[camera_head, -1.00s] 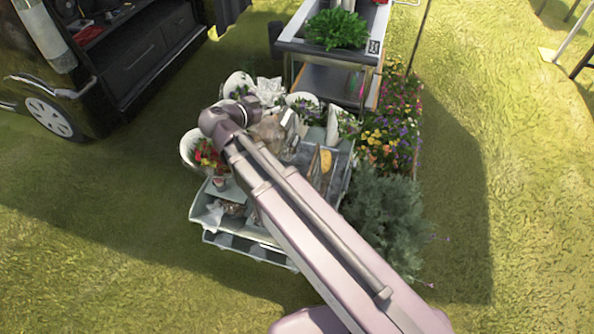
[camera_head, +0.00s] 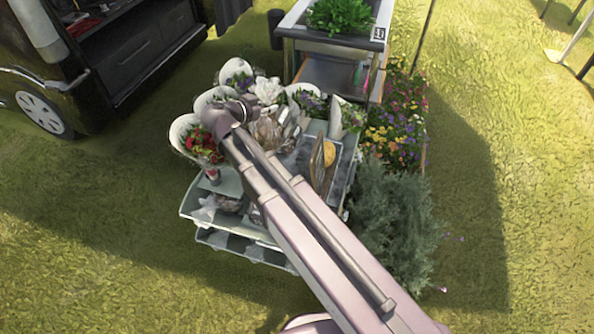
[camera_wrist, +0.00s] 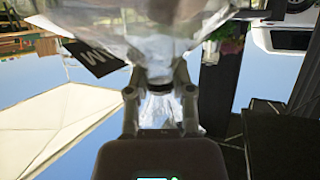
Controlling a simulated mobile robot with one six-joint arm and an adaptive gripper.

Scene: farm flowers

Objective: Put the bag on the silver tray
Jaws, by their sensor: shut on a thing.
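A clear, crinkled plastic bag (camera_wrist: 120,25) fills the top of the wrist view. My gripper (camera_wrist: 159,82) is shut on its narrow gathered neck, and a frilled end shows below the fingers. In the head view a clear brownish bag (camera_head: 266,130) shows just beyond my wrist, but my gripper's fingers are hidden there. A grey, silver-looking tray (camera_head: 298,158) lies on the stand, right of the bag and partly behind my arm. I cannot tell whether the bag touches anything below it.
Wrapped bouquets (camera_head: 197,142) stand left of and behind the bag. A round yellow thing (camera_head: 329,153) and a wooden frame (camera_head: 317,166) are on the stand's right side. Flowers and a grey-green bush (camera_head: 390,225) border it on the right. Grass is open at left.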

